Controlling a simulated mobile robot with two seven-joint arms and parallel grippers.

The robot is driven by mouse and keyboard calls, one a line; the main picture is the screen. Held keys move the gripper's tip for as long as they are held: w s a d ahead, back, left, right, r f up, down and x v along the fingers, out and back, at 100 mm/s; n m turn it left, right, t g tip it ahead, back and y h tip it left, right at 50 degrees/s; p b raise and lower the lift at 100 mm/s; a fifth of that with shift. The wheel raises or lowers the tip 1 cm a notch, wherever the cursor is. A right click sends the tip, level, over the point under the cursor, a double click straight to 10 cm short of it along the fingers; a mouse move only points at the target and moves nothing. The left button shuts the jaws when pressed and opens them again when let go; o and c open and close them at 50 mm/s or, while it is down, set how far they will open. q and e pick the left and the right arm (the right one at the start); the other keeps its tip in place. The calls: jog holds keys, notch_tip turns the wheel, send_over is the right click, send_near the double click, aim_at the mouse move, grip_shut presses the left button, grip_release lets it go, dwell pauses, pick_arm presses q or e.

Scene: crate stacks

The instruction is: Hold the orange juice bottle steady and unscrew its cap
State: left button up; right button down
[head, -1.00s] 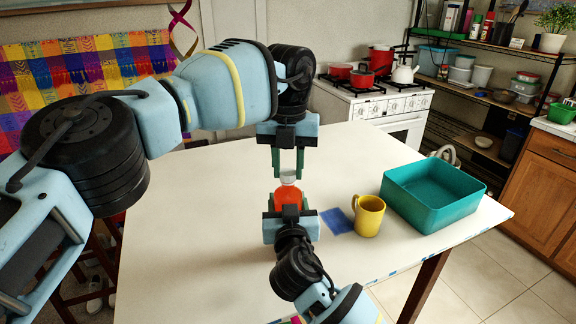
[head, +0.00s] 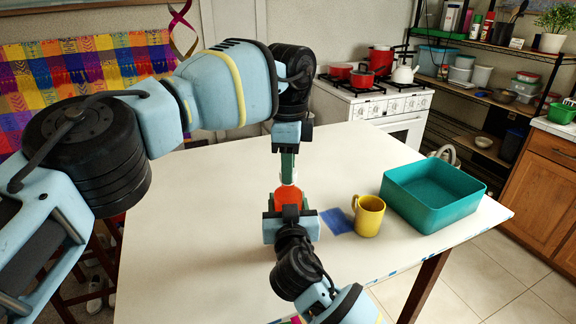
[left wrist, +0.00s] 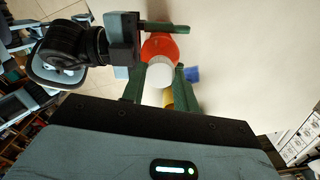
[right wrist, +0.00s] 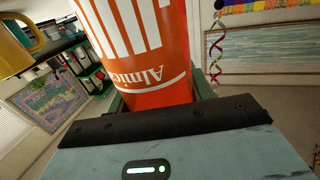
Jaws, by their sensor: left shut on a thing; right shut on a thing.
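The orange juice bottle (head: 288,201) stands upright on the table, red-orange with a white cap. Its striped label shows large in the right wrist view (right wrist: 145,45). My right gripper (head: 289,208) is shut around the bottle's body from the near side and hides its lower part in the head view. My left gripper (head: 288,176) points straight down from above, its green fingers shut on the cap. The white cap (left wrist: 160,72) shows between those fingers in the left wrist view, above the red bottle (left wrist: 160,47).
A yellow mug (head: 368,217) stands right of the bottle, with a flat blue square (head: 336,221) on the table between them. A teal bin (head: 437,211) is farther right. The white table (head: 190,225) is clear on the left and behind the bottle.

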pick_arm(q)
jog(key=shift+n, duration=0.8)
jog(key=shift+r, duration=0.4)
jog(key=shift+r, duration=0.7)
jog(key=shift+r, duration=0.1)
jog(key=shift+r, duration=1.9)
pick_arm(e)
jog(key=c, duration=0.5)
grip_release()
